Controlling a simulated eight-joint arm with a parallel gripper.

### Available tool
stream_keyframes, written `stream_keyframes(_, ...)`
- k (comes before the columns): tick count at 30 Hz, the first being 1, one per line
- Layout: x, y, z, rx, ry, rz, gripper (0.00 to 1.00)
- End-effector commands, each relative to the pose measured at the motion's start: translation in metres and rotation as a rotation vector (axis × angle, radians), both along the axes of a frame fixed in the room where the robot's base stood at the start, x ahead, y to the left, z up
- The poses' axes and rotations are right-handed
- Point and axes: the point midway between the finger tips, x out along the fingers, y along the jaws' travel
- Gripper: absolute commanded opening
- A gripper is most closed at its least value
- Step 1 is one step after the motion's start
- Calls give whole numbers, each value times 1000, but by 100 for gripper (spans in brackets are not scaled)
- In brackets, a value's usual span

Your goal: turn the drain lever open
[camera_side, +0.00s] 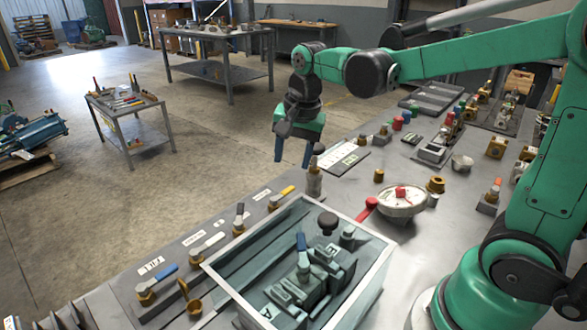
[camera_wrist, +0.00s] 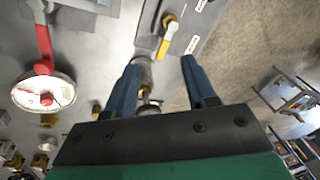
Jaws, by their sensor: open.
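Several small levers with brass bodies stand in a row along the table's left edge: a blue one (camera_side: 161,278), a white one (camera_side: 208,244), a black one (camera_side: 240,213) and a yellow one (camera_side: 283,195). White labels lie beside them, too small to read, so I cannot tell which is the drain lever. My gripper (camera_side: 293,158) is open and empty, pointing down above the table's far left edge, beyond the yellow lever. In the wrist view the yellow lever (camera_wrist: 167,36) shows ahead of my open fingers (camera_wrist: 160,66), apart from them.
A grey post (camera_side: 314,182) stands close to my fingers.

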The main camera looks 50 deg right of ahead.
Motion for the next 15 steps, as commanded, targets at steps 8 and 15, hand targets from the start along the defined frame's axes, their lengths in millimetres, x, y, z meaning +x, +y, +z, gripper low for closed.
stream_keyframes(8,33,-21,-29,73,172,-460,49)
stream_keyframes(15,37,-25,-48,79,201,-543,49)
